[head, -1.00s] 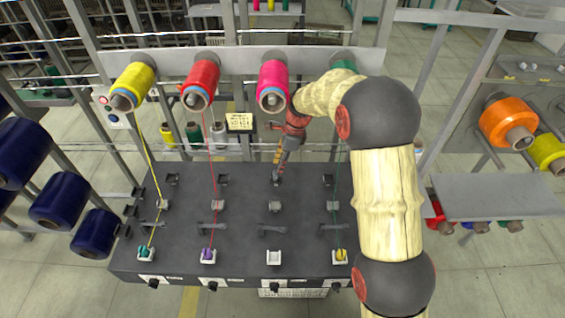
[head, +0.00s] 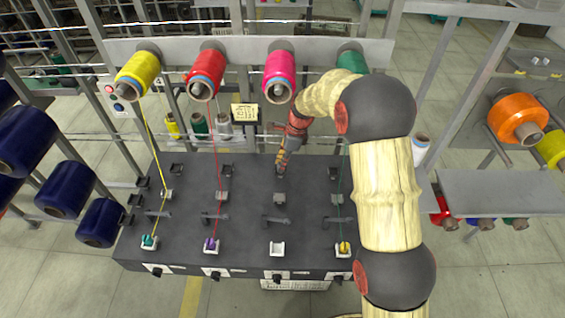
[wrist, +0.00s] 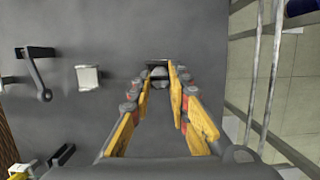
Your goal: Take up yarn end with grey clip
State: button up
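In the wrist view my gripper (wrist: 160,74) is open, its yellow-padded fingers pointing down at the dark board. A small grey clip (wrist: 158,72) shows between the fingertips; I cannot tell whether they touch it. In the head view my gripper (head: 281,168) is at the back of the third column, below the pink spool (head: 279,78), and mostly hides this clip. No pink yarn end can be made out. In the same column are a grey block (head: 280,198), a lever guide (head: 275,221) and an empty white cradle (head: 277,249).
Yellow (head: 138,75), red (head: 205,75) and green (head: 351,60) spools feed yarn down the neighbouring columns. The green yarn (head: 341,195) runs close to my arm. A grey shelf (head: 495,195) stands at the right. Dark blue spools (head: 62,192) are at the left.

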grip_shut()
jog(key=p+v, duration=0.2)
jog(key=a+p+v, duration=0.1)
jog(key=p+v, duration=0.1)
jog(key=shift+r, duration=0.35)
jog(key=shift+f, duration=0.1)
